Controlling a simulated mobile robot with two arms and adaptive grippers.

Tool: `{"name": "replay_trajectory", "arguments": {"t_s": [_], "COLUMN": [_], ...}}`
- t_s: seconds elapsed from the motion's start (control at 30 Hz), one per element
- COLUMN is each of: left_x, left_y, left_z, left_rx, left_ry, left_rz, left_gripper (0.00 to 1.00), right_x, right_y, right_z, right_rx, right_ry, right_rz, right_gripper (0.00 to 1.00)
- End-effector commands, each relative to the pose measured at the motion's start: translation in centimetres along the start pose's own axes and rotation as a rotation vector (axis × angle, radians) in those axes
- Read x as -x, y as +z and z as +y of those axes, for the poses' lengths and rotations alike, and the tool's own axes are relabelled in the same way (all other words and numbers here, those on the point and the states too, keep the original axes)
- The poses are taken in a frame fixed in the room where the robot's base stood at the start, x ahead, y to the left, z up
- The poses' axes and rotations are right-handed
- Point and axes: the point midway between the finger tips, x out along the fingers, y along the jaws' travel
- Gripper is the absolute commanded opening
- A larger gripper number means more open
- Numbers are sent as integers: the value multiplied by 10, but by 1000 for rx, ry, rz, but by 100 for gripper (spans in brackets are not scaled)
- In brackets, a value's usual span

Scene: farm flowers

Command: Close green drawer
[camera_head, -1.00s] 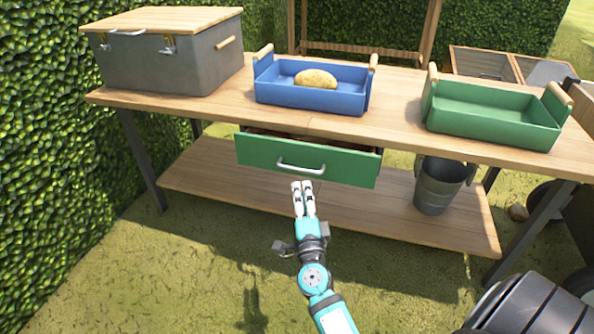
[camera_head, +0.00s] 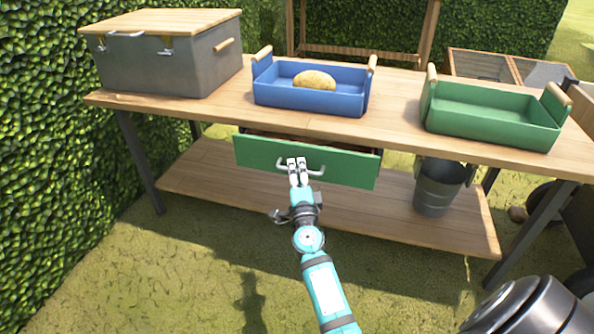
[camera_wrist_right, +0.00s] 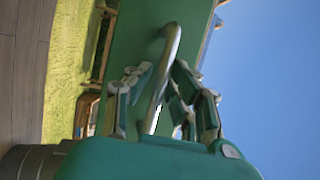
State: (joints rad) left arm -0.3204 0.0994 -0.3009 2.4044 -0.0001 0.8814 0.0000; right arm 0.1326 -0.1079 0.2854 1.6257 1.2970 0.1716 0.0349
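The green drawer (camera_head: 335,167) sits under the tabletop and is pulled out, with a dark strip of its inside showing behind the front. A pale curved handle (camera_head: 318,173) is on its front. My right gripper (camera_head: 297,164) is at the handle, left of its middle. In the right wrist view the handle (camera_wrist_right: 170,45) passes between the two fingers (camera_wrist_right: 163,68) of this gripper, against the green drawer front (camera_wrist_right: 132,40). The fingertips are close to the bar; whether they grip it is unclear. My left gripper is out of view.
On the wooden table (camera_head: 215,103) stand a grey lidded box (camera_head: 165,70), a blue tray (camera_head: 310,98) holding a yellowish loaf-like thing (camera_head: 314,80), and a green tray (camera_head: 490,125). A metal bucket (camera_head: 435,188) stands on the lower shelf (camera_head: 370,225). A hedge (camera_head: 45,180) borders the left.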

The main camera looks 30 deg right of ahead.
Motion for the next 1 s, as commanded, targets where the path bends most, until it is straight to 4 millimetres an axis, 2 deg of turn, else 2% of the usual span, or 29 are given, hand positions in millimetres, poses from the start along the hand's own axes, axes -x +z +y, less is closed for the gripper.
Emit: {"name": "replay_trajectory", "arguments": {"t_s": [0.03,0.13,0.57,0.67,0.83,1.0], "left_x": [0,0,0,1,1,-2], "left_y": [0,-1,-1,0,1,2], "left_z": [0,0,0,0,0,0], "left_rx": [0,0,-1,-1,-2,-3], "left_ry": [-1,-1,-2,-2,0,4], "left_rz": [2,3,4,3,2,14], "left_gripper": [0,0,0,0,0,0], "right_x": [0,0,0,-7,-33,-40], "right_y": [0,0,0,-3,-13,-17], "right_z": [0,0,1,3,8,10], "right_rx": [0,0,2,6,6,5], "right_ry": [0,0,1,0,1,2], "right_rz": [0,0,0,-1,-1,0], "right_gripper": [11,0,0,0,0,0]}}
